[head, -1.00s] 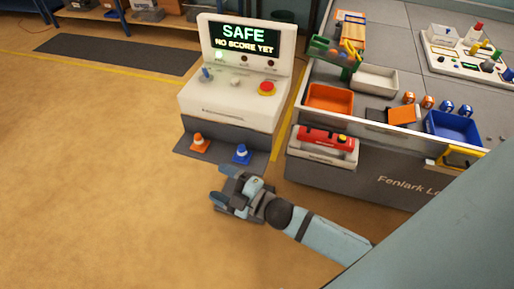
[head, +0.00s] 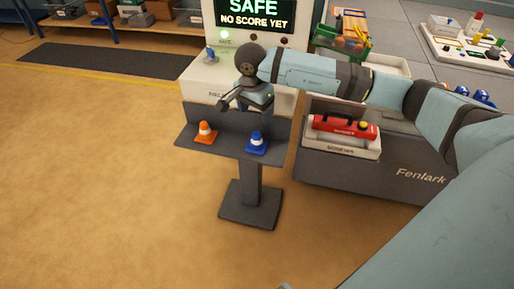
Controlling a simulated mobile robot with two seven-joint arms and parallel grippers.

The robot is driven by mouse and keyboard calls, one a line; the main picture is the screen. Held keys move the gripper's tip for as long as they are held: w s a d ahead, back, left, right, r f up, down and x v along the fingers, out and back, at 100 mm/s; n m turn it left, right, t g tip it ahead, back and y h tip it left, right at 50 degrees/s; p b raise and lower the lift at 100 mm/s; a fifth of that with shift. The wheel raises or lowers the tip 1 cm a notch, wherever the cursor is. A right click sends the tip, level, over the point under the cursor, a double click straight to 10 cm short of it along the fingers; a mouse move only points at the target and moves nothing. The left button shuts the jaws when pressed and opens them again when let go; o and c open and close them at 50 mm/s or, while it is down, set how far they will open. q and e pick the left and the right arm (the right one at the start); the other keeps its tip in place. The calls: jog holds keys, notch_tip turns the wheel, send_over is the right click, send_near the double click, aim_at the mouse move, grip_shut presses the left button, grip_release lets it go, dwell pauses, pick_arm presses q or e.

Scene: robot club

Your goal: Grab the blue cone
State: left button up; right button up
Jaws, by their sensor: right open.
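The blue cone (head: 257,144), with a white band, stands upright on the right part of a dark grey shelf (head: 228,148) at the front of the white console. My right gripper (head: 240,104) is open and empty. In the picture it is above and slightly left of the blue cone, in front of the console, and apart from the cone. Its fingers are partly hidden by its own wrist. My left gripper is not in view.
An orange cone (head: 206,132) stands on the same shelf, left of the blue one. The console (head: 196,84) rises behind. The floor in front is clear.

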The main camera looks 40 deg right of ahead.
aim_at(257, 133)
jog(key=f, duration=0.5)
jog(key=d+f, duration=0.1)
jog(key=f, duration=0.2)
jog(key=shift+w, duration=0.25)
jog(key=f, duration=0.5)
jog(key=shift+w+d+f, duration=0.25)
jog(key=shift+w, duration=0.15)
jog(key=shift+r, duration=0.1)
jog(key=c, duration=1)
